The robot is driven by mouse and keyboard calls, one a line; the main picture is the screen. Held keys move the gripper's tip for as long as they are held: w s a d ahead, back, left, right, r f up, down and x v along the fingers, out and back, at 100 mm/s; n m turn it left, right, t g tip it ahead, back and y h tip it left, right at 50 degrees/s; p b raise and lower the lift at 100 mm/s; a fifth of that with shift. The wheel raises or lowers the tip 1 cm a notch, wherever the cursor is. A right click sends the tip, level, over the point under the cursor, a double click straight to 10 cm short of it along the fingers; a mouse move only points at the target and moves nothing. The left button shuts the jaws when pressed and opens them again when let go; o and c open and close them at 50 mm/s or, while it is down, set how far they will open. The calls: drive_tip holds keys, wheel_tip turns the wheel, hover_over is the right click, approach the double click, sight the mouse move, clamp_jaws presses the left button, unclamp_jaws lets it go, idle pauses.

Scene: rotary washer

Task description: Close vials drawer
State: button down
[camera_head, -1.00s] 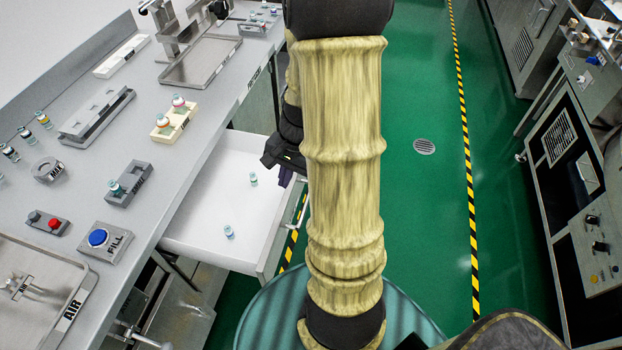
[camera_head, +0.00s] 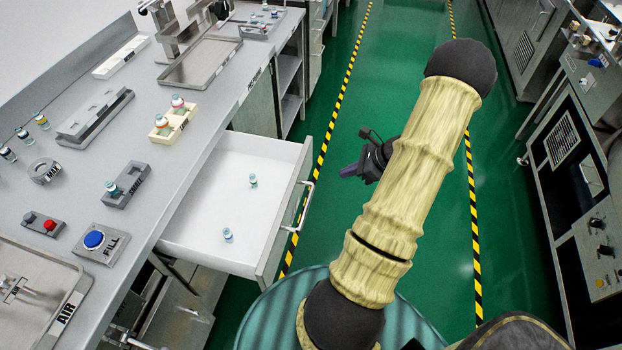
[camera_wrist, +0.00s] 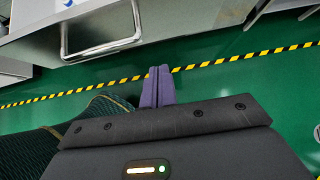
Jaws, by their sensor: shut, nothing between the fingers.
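The vials drawer (camera_head: 207,253) is a white drawer pulled out from under the grey bench in the head view. Two small vials stand inside it, one near the middle (camera_head: 253,181) and one nearer the front-left (camera_head: 228,234). Its metal bar handle (camera_head: 299,207) is on the right face, and the handle also shows in the wrist view (camera_wrist: 101,48). My gripper (camera_head: 347,171) is to the right of the drawer front, apart from the handle. Its purple fingers (camera_wrist: 158,86) are shut and empty in the wrist view, pointing toward the drawer side.
The bench holds a blue FILL button (camera_head: 95,240), a cream vial holder (camera_head: 172,122) and trays. Green floor with a striped line (camera_head: 322,150) lies between the drawer and my arm. Equipment (camera_head: 575,170) stands at the far right.

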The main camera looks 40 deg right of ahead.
drive_tip(key=shift+f, duration=0.1)
drive_tip(key=w+a+r+x, duration=0.1)
drive_tip(key=r+x, duration=0.1)
drive_tip(key=x, duration=1)
drive_tip(key=shift+w+a+f+p, duration=0.2)
drive_tip(key=shift+w+p, duration=0.2)
drive_tip(key=shift+p, duration=0.05)
drive_tip(key=shift+w, duration=0.15)
